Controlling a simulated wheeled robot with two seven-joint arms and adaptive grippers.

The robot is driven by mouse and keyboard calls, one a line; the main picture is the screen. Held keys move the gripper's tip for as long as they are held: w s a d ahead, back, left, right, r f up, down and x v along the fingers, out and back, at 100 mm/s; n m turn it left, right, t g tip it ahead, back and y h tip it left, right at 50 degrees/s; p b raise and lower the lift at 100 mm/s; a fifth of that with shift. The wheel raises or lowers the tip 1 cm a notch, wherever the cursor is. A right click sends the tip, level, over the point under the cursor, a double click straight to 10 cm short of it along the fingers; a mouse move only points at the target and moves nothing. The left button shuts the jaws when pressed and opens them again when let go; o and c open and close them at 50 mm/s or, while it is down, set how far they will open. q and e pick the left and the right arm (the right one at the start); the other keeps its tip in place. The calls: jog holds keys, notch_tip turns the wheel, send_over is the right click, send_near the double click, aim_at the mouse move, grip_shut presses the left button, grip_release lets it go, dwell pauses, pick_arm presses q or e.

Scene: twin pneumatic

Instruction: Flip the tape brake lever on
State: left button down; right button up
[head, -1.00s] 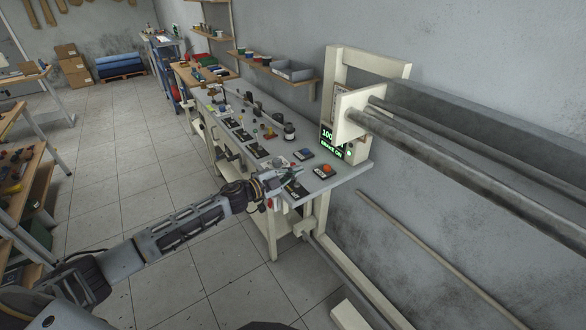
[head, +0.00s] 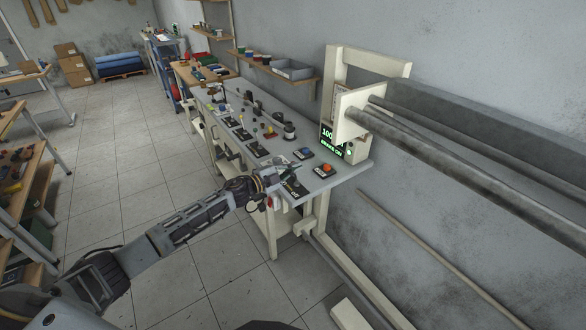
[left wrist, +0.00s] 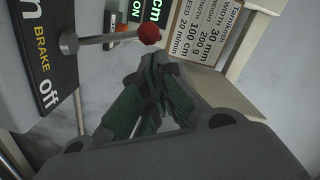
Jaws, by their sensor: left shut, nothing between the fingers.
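The tape brake lever (left wrist: 110,38) is a metal rod with a red ball knob (left wrist: 149,34), in the left wrist view. It stands over a black plate (left wrist: 42,72) lettered "BRAKE" and "off"; only the end of another word shows at the top. In the head view this plate (head: 294,189) lies at the near end of the bench. My left gripper (left wrist: 152,72) is shut and empty, its dark green fingers below the knob and apart from it in the picture. In the head view the left gripper (head: 282,177) is beside the plate. My right gripper is not in view.
Plates with an orange button (head: 326,168) and a blue button (head: 305,152) are close by on the bench (head: 345,174). Long rails (head: 470,170) run to the right. The floor left of the bench is clear.

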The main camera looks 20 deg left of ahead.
pick_arm(q)
jog(key=shift+w+a+n+p, duration=0.6)
jog(key=shift+n+p, duration=0.4)
jog(key=shift+p, duration=0.25)
jog(key=shift+s+r, duration=0.1)
